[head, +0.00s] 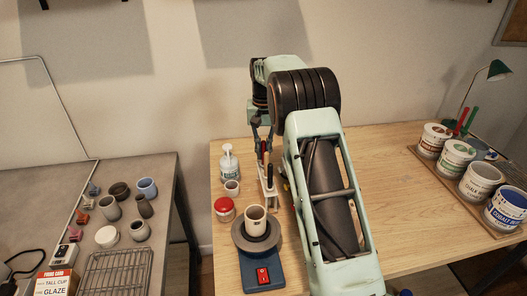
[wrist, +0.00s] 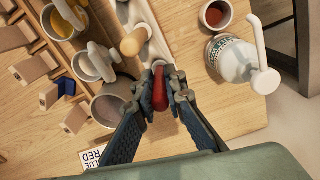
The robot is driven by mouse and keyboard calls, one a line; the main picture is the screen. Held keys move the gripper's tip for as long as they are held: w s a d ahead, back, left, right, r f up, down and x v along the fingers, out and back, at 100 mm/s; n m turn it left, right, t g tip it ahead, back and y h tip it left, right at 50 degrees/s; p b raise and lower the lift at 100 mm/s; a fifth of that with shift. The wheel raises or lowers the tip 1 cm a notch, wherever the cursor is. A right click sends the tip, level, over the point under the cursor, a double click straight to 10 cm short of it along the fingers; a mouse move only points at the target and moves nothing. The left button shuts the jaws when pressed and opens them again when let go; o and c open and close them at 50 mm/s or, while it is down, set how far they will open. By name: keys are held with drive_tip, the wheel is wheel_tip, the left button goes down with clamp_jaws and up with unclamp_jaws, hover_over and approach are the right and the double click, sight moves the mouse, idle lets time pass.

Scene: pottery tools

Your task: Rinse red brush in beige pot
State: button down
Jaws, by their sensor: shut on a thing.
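My gripper (wrist: 158,80) is shut on the red brush (wrist: 159,92), whose red handle shows between the fingertips in the wrist view. In the head view my gripper (head: 263,140) is raised over the left part of the wooden table; the brush's lower end cannot be made out. A wide grey-beige pot (wrist: 101,103) is left of the fingers in the wrist view, partly covered by the left finger. I cannot tell whether it is the beige pot. In the head view a pale beige cup (head: 256,219) stands upright on a blue-based wheel, apart from and below my gripper.
A pump bottle (head: 229,165), a small cup (head: 232,187) and a red-lidded jar (head: 224,209) stand left of my arm. Labelled glaze buckets (head: 480,182) line a tray at right. The wooden table (head: 385,160) is bare between my arm and the buckets.

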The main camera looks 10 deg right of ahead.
drive_tip(key=shift+f, duration=0.25)
idle(0.6)
drive_tip(key=c, duration=1.9)
unclamp_jaws()
wheel_tip(320, 180, up, 12)
drive_tip(key=shift+r, duration=0.1)
